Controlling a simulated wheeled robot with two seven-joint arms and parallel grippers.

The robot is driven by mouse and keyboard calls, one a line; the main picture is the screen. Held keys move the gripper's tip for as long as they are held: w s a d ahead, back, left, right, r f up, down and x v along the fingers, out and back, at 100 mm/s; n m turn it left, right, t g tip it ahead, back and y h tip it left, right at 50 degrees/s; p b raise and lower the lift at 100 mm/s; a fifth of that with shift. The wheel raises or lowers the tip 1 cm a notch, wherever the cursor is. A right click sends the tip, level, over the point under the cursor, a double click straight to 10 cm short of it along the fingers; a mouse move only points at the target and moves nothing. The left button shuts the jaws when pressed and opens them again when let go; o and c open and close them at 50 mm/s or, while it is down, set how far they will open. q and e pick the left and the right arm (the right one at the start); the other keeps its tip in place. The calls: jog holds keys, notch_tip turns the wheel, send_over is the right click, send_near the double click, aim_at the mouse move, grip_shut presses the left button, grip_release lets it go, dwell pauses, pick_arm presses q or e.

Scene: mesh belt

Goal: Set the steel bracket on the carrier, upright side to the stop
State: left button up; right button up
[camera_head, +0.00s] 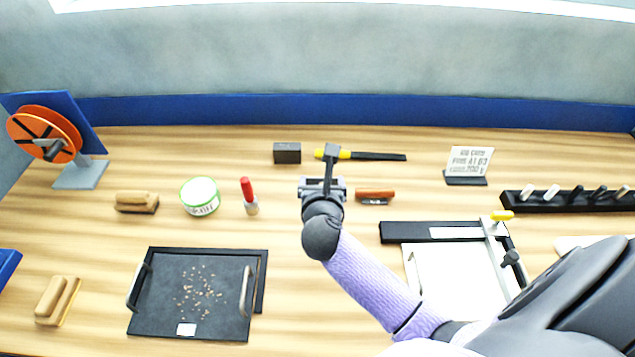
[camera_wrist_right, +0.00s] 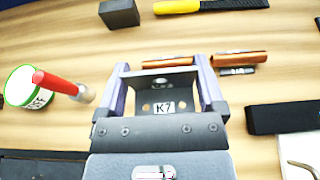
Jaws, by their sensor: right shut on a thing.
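My right gripper (camera_head: 325,183) is in the middle of the head view, above the bench. Its two purple-grey fingers also show in the right wrist view (camera_wrist_right: 163,72). They are shut on the steel bracket (camera_wrist_right: 160,94), a dark grey piece with a white K7 label and holes. The bracket is hard to make out in the head view. A white plate (camera_head: 452,280) with a handle, which looks like the carrier, lies at the right, partly hidden by my right arm. A black bar (camera_head: 405,232), perhaps the stop, runs along its far edge. My left gripper is not in view.
A black tray (camera_head: 258,290) with crumbs lies front left. A green-rimmed tin (camera_head: 200,197), a red-capped tube (camera_head: 248,195), a brush (camera_head: 137,202) and a dark block (camera_head: 287,153) stand around. A brown roll (camera_head: 375,194) lies right of the gripper. A black rack (camera_head: 570,201) is far right.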

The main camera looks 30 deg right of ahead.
jog(key=f+b, duration=0.2)
jog(key=f, duration=0.3)
jog(key=f+b, duration=0.3)
jog(key=f, duration=0.1)
jog(key=shift+s+d+f, duration=0.15)
jog(key=shift+s+f, duration=0.05)
jog(key=shift+f, duration=0.2)
jog(key=shift+r, duration=0.2)
jog(key=shift+f, duration=0.1)
jog(key=o, duration=1.1)
jog(key=shift+c, duration=0.2)
